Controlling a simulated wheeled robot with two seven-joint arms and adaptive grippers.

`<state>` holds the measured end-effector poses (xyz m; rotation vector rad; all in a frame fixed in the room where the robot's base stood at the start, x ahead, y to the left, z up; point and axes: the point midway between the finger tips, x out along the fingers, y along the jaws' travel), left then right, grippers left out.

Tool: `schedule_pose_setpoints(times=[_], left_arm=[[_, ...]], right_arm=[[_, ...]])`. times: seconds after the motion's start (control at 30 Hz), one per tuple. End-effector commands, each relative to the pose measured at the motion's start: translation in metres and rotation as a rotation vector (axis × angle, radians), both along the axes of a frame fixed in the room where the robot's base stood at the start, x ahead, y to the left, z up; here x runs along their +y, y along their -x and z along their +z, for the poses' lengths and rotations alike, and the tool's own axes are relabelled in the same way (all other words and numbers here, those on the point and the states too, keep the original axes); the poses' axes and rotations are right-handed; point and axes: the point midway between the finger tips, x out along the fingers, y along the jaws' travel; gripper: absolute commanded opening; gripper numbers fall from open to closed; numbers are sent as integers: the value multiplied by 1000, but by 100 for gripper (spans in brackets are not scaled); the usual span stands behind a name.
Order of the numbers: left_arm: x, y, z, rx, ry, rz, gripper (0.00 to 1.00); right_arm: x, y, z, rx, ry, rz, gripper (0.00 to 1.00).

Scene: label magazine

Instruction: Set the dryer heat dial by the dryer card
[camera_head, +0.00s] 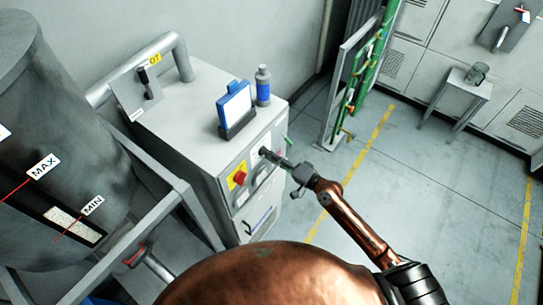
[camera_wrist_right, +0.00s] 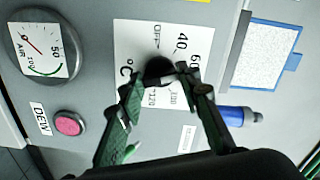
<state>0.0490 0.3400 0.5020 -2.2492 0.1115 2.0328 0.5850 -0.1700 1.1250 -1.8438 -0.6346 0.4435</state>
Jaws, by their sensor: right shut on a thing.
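The dryer heat dial (camera_wrist_right: 158,70) is a dark round knob on a white scale plate (camera_wrist_right: 128,42) on the cabinet front. The plate shows OFF, 40, 60, 120 and °C; other marks are partly covered. My right gripper (camera_head: 268,154) reaches the cabinet front from the right. Its fingers (camera_wrist_right: 160,85) are shut on the dial in the right wrist view. The dial's pointer cannot be made out. The dryer card (camera_head: 235,104) stands in a blue holder on the cabinet top; it also shows in the right wrist view (camera_wrist_right: 272,56), its writing unreadable. My left gripper is not in view.
A round gauge (camera_wrist_right: 45,45) and a pink button (camera_wrist_right: 68,123) labelled DEW are beside the dial plate. A red-on-yellow switch (camera_head: 238,178) is on the cabinet front. A blue-and-grey bottle (camera_head: 263,88) stands beside the card. Open floor lies right of the cabinet.

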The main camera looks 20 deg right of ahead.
Motion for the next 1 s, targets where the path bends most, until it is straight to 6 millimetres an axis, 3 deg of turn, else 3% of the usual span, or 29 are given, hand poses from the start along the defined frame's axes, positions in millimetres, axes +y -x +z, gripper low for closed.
schedule_pose_setpoints(times=[0.4,0.43,0.5,0.67,1.0], left_arm=[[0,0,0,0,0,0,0],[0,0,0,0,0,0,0],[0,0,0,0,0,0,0],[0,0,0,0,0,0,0],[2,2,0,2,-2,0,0]], right_arm=[[-3,-3,5,-7,-6,-8,7],[-3,-3,5,-7,-6,-8,33],[-3,-3,5,-6,-5,-8,38],[-1,-2,3,-3,-5,-5,49],[-3,2,1,1,-3,-2,49]])
